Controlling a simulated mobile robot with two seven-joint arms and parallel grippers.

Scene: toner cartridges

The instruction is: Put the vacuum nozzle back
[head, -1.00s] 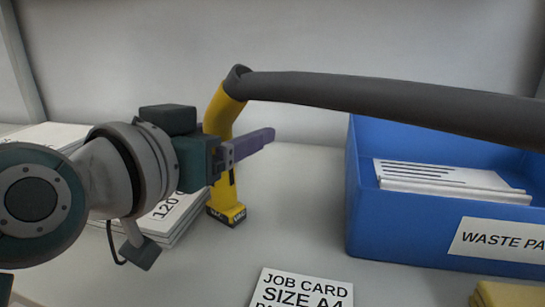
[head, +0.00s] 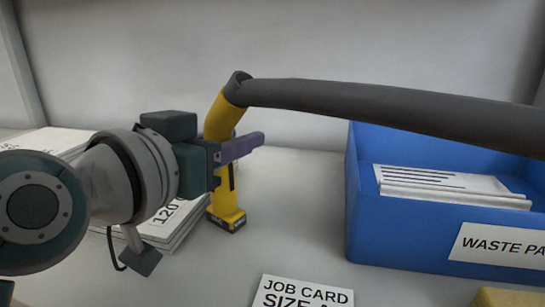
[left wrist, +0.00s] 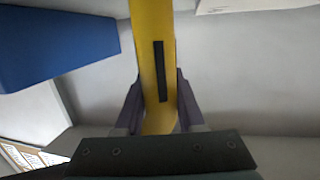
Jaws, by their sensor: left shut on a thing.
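The vacuum nozzle (head: 222,118) is a yellow, roughly upright tube with a dark slot and a square foot marked with small lettering. A thick grey hose (head: 380,108) leaves its top and runs to the right. My left gripper (head: 240,148) comes in from the left and is shut on the nozzle's middle. In the left wrist view the nozzle (left wrist: 153,60) passes between the two purple fingers (left wrist: 157,105), one on each side. The foot is at or just above the table; I cannot tell which. My right gripper is not in view.
A blue waste paper bin (head: 400,232) with paper in it stands at the right. A stack of paper (head: 185,225) lies behind my left wrist. A job card (head: 300,292) lies at the front, with something yellow (head: 510,298) to its right. Bare table lies between nozzle and bin.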

